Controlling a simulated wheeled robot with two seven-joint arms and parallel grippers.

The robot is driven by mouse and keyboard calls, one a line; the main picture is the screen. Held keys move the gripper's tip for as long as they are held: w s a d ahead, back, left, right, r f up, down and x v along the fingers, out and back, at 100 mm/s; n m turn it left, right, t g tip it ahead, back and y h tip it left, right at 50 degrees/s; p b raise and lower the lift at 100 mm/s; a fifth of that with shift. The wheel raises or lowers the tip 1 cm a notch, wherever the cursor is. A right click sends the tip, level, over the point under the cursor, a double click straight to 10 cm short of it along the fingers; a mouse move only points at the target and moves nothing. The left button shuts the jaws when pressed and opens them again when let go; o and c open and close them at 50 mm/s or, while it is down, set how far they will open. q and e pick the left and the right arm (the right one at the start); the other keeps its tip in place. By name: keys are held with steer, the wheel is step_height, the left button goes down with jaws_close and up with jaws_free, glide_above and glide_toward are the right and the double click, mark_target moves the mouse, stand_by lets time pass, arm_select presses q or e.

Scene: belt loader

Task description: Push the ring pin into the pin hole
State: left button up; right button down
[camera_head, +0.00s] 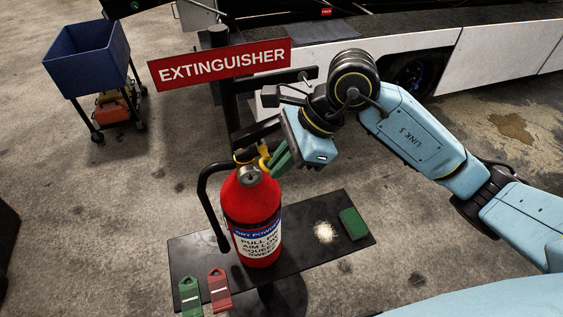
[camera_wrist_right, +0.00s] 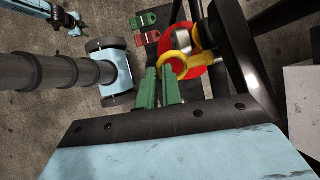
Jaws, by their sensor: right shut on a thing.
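The red fire extinguisher (camera_head: 251,210) stands upright on a dark stand, its valve head at the top. My right gripper (camera_head: 272,165) reaches its head from the right, with green fingers shut on the yellow ring pin (camera_head: 264,159). In the right wrist view, the yellow ring (camera_wrist_right: 178,62) shows at the fingertips (camera_wrist_right: 168,75), in front of the red body (camera_wrist_right: 186,45). The pin hole is hidden, so I cannot tell how far the pin sits in it.
A red EXTINGUISHER sign (camera_head: 219,65) is on a post behind. A blue cart (camera_head: 88,60) stands at the upper left.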

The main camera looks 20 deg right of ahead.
steer(key=shift+w+r, duration=0.1)
steer(key=shift+w, duration=0.05)
steer(key=c, duration=1.5)
jaws_free()
steer(key=shift+w, duration=0.15)
steer(key=b+v, duration=0.1)
steer(key=v, duration=1.2)
steer(key=shift+d+r, duration=0.1)
